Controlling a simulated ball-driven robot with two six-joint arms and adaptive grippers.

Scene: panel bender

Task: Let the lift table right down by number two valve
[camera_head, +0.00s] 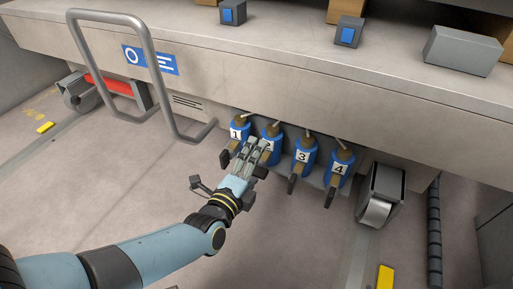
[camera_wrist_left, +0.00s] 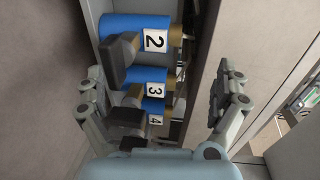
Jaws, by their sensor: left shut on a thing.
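Blue valves numbered 1 to 4 sit in a row under the front edge of a long grey machine bed. The number two valve (camera_head: 275,156) is second from the left, partly covered by my left gripper (camera_head: 258,150). In the left wrist view, its blue body (camera_wrist_left: 115,26) and label show at the top, with its dark lever (camera_wrist_left: 120,60) pointing towards the camera. My left gripper, also in the left wrist view (camera_wrist_left: 155,98), is shut on this lever, though the contact is not clear there. I cannot tell which part is the lift table. My right gripper is out of view.
Valve 1 (camera_head: 239,131) is close on the left; valve 3 (camera_head: 304,150) and valve 4 (camera_head: 342,168) are close on the right. A bent grey rail (camera_head: 165,90) stands at the left. The floor in front is mostly clear.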

